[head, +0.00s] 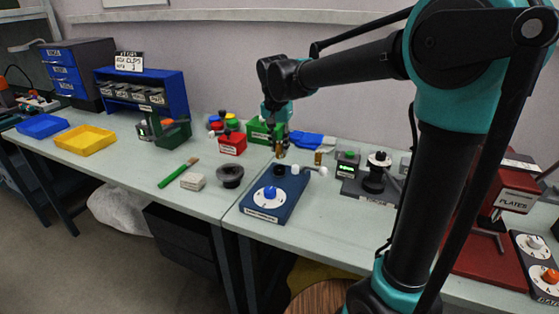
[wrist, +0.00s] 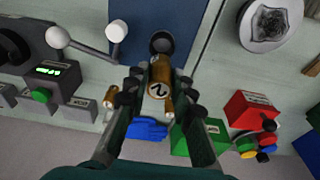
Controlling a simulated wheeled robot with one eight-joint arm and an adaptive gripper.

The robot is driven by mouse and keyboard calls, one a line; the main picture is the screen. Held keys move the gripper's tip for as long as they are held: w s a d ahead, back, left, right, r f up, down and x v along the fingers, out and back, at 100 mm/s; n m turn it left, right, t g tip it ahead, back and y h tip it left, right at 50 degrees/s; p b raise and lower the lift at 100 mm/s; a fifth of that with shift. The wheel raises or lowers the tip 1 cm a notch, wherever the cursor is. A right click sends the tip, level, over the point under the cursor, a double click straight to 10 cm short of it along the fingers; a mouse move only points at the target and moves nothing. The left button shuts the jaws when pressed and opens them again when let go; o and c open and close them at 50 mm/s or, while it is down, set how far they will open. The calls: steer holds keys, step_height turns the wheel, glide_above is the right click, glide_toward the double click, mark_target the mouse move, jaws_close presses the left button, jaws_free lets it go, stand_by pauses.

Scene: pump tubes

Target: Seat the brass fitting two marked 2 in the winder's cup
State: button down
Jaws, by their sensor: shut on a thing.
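My gripper (head: 281,135) is shut on a brass fitting (head: 280,152), held upright above the back part of the blue winder board (head: 262,205). In the wrist view my gripper (wrist: 158,85) grips the brass fitting (wrist: 160,72), whose disc shows a 2. The dark round cup (head: 279,170) is on the board, just below the fitting in the head view. In the wrist view the cup (wrist: 162,42) lies just beyond the fitting's end, and the two look apart. A second brass fitting (head: 318,157) stands on the table to the right.
A white-knobbed lever (head: 318,171) projects from the board's right side. A white dial with a blue knob (head: 270,194) is at its front. A green-lit box (head: 347,165) stands right; red (head: 232,144) and green bins are behind left. A dark round bowl (head: 230,175) is left.

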mark_target(279, 158)
steer(key=shift+f, duration=2.95)
steer(key=shift+f, duration=0.1)
steer(key=c, duration=1.3)
jaws_free()
steer(key=r, duration=0.4)
steer(key=s+r, duration=0.1)
steer(key=r, duration=0.7)
steer(key=shift+s+a+r, duration=0.1)
steer(key=shift+s+a, duration=0.2)
steer(key=shift+s, duration=0.1)
steer(key=shift+s, duration=0.1)
